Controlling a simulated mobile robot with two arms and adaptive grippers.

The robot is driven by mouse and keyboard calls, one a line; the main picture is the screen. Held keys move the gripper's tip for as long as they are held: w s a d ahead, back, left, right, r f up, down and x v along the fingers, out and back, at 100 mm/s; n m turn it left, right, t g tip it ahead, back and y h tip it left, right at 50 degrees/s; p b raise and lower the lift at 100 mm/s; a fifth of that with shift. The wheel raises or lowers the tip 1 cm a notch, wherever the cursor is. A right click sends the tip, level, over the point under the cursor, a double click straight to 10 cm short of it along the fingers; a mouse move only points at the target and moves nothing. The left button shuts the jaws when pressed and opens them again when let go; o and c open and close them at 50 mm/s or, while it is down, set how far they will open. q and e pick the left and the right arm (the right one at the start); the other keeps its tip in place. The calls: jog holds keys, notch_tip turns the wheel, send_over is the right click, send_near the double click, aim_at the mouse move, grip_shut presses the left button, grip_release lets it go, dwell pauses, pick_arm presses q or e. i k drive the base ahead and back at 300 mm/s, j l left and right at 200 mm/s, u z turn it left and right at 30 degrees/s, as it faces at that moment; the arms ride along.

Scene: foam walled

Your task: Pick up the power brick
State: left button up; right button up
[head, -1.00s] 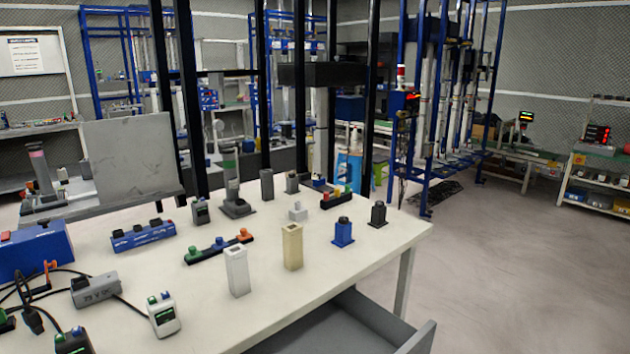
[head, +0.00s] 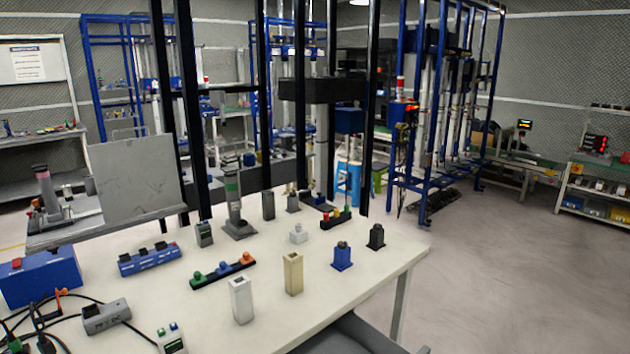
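A grey box-shaped block (head: 105,316) with dark cables beside it lies on the left front part of the white table. It looks like the power brick, with dark markings on its front face. A black cable runs from near its right end toward the front edge of the picture, and other cables loop at its left. Neither of my grippers is in view.
The white table (head: 330,290) also holds a blue box (head: 40,279), a blue switch strip (head: 147,259), a strip with coloured knobs (head: 222,271), and white (head: 241,301) and beige (head: 293,273) upright blocks. A grey drawer (head: 360,338) juts out in front. Floor at right is clear.

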aim_at(96, 319)
jog(key=l+u, duration=0.1)
jog(key=u, duration=1.25)
